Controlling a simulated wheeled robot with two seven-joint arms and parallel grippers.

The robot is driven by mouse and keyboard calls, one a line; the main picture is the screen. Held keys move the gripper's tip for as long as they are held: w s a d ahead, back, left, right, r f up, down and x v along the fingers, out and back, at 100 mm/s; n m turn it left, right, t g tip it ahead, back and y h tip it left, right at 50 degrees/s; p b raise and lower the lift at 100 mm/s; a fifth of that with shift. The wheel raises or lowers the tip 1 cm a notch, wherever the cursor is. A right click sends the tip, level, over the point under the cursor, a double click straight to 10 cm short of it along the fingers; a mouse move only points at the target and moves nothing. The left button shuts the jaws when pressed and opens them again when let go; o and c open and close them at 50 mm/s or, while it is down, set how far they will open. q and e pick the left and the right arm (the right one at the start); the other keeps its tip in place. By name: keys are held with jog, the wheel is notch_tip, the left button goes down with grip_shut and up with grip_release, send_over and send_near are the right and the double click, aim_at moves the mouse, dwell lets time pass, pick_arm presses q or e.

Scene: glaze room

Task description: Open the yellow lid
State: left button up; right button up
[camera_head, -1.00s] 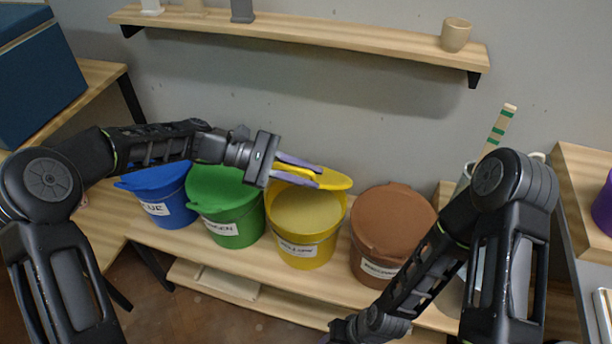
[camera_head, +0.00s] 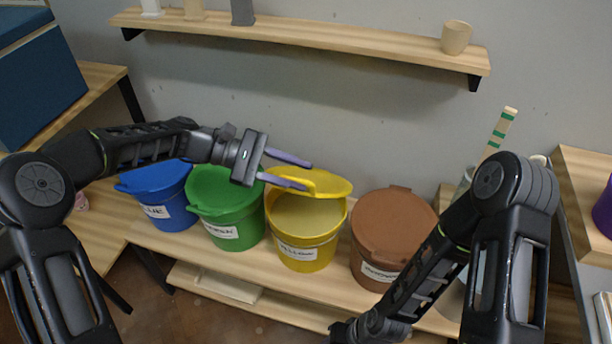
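The yellow bucket (camera_head: 303,250) stands on the low bench between the green and brown buckets. Its yellow lid (camera_head: 325,184) is raised and tilted back at the far rim, and the pale yellow contents show below it. My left gripper (camera_head: 304,175) is at the lid's left edge with its two purple fingers spread apart. The nearer finger overlaps the lid's edge in the picture; whether it touches cannot be told. My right arm comes in at the right, and its gripper (camera_head: 345,332) is low at the bottom edge, too dark and cut off to read.
The blue bucket (camera_head: 160,203), green bucket (camera_head: 228,217) and brown bucket (camera_head: 388,243) have their lids on. A wall shelf (camera_head: 330,38) runs above, with a cup (camera_head: 456,37) at its right end. A striped stick (camera_head: 499,130) stands at the right.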

pick_arm(q)
jog(key=v, duration=0.5)
jog(key=shift+a, duration=0.15)
jog(key=p+v, duration=0.9)
jog(key=p, duration=0.3)
dwell(0.8)
jog(key=shift+w, duration=0.1)
dwell(0.7)
